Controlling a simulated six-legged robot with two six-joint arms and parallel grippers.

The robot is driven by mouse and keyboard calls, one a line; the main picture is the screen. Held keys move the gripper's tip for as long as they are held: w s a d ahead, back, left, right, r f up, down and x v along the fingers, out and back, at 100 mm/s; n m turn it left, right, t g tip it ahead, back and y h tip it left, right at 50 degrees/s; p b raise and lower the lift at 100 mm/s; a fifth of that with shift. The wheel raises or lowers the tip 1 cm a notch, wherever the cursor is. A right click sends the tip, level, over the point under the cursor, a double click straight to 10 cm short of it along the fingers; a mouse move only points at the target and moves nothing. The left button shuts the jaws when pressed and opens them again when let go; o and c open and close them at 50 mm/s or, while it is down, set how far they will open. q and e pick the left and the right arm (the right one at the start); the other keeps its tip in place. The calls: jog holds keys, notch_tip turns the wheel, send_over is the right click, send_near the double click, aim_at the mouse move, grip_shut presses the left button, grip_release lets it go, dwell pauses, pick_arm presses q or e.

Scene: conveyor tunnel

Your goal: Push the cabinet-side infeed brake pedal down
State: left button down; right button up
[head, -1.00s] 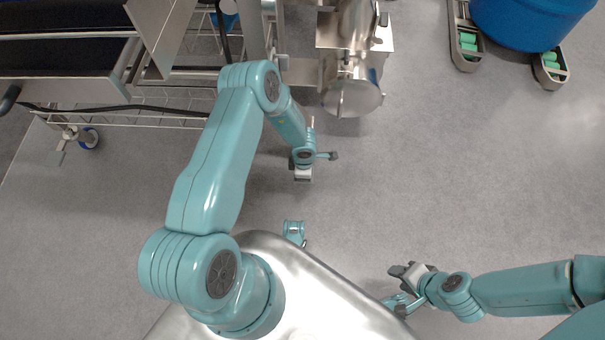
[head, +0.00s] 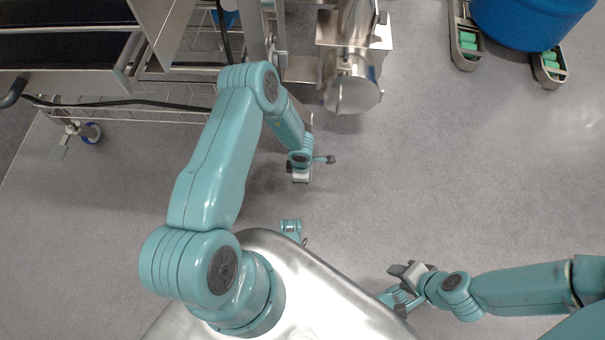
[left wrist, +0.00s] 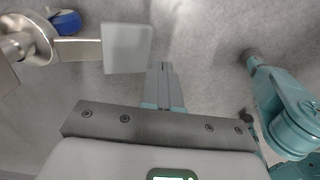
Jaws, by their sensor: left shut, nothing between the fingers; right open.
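In the left wrist view, a flat pale metal brake pedal (left wrist: 127,48) sticks out on a steel arm from a caster (left wrist: 28,40) with a blue wheel, at the upper left. My left gripper (left wrist: 161,70) is shut and empty. Its fingertips show just right of and below the pedal in this picture, with grey floor around them. I cannot tell their height against the pedal, and I see no clear contact. In the head view my left arm largely covers this spot. My right gripper (head: 404,272) is open and empty over the floor at lower right.
The conveyor frame (head: 130,103) with a wire shelf stands at upper left, with another blue-wheeled caster (head: 91,132). A steel cylindrical machine part (head: 352,95) is at top centre. A blue drum (head: 530,20) stands at top right on a green-rollered base (head: 467,40). The right-hand floor is clear.

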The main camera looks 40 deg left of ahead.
pick_arm(q)
jog(key=s+d+r+p, duration=0.2)
jog(key=s+r+p, duration=0.1)
jog(key=r, duration=0.6)
jog(key=shift+r, duration=0.15)
